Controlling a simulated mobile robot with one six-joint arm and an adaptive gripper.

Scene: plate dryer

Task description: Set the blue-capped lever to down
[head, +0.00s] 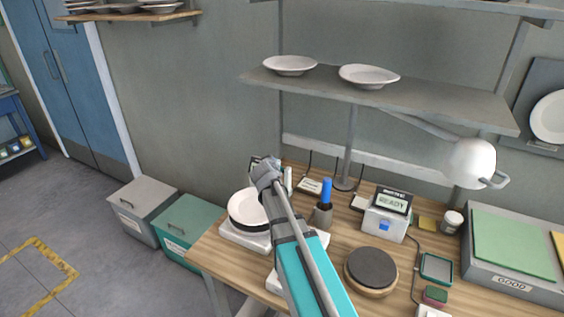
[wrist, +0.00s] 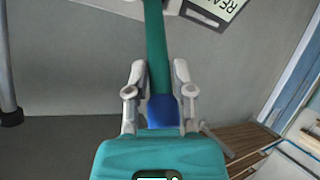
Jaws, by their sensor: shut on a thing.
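The blue-capped lever shows in the wrist view as a teal stem (wrist: 156,45) ending in a blue cap (wrist: 163,112). My gripper (wrist: 159,72) has one finger on each side of it, with the cap deep between the fingers near the palm. The gripper is shut on the lever. In the head view my gripper (head: 266,172) is at the back left of the table, and my arm hides the lever there. I cannot tell whether the lever stands up or down.
A white plate (head: 244,209) sits on a unit left of my arm. A blue-topped object (head: 326,189) stands in a grey holder close to its right. A white box with a READY display (head: 388,222) is further right. A shelf (head: 440,103) with plates hangs above.

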